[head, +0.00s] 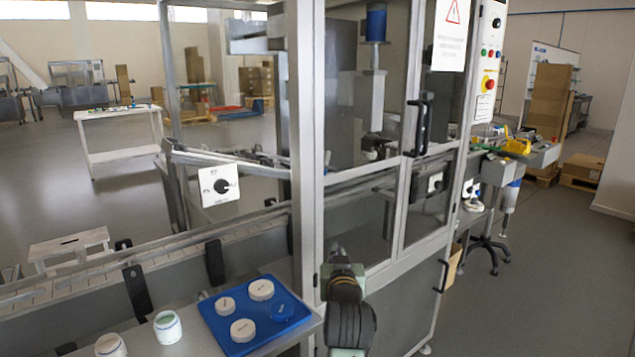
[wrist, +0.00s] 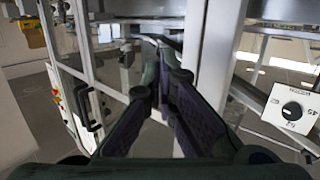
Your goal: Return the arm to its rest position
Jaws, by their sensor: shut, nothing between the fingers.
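My gripper (wrist: 163,84) shows in the wrist view with its two dark fingers together at the tips and nothing between them. Behind it are the metal frame post and the glass doors of the filling machine. In the head view my arm rises at the bottom centre, in front of the machine's corner post (head: 306,150); the fingers cannot be made out there.
A blue tray (head: 213,322) with several round lids lies on a bench at the bottom, left of my arm. Two white jars (head: 168,327) stand beside it. A conveyor (head: 160,268) runs behind. A door handle (head: 418,128) juts out at right. Open floor lies right.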

